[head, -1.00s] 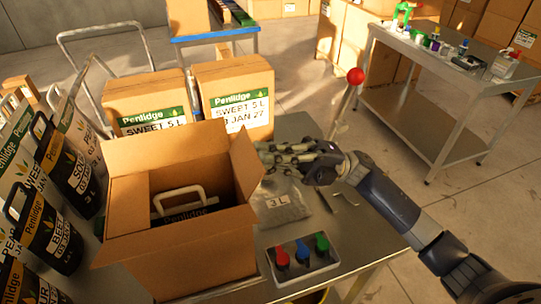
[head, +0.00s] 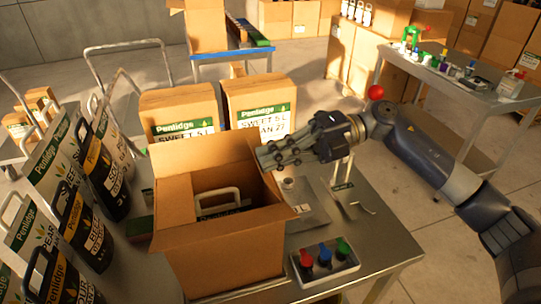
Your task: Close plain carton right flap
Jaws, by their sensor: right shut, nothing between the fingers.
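The plain carton (head: 225,255) stands open on the metal table, with a pouch with a white handle (head: 222,203) inside. Its right flap (head: 277,203) stands up, tilted, along the right side of the opening. My right gripper (head: 265,160) is shut and empty. Its fingers are at the upper edge of the right flap and hide part of it; I cannot tell whether they touch it. My left gripper is not in view.
Two closed Penlidge cartons (head: 259,98) stand behind the open carton. Several dark pouches (head: 88,225) stand close on its left. A tray with coloured caps (head: 325,262) lies at its front right. A red ball-topped lever (head: 376,92) rises behind my right arm.

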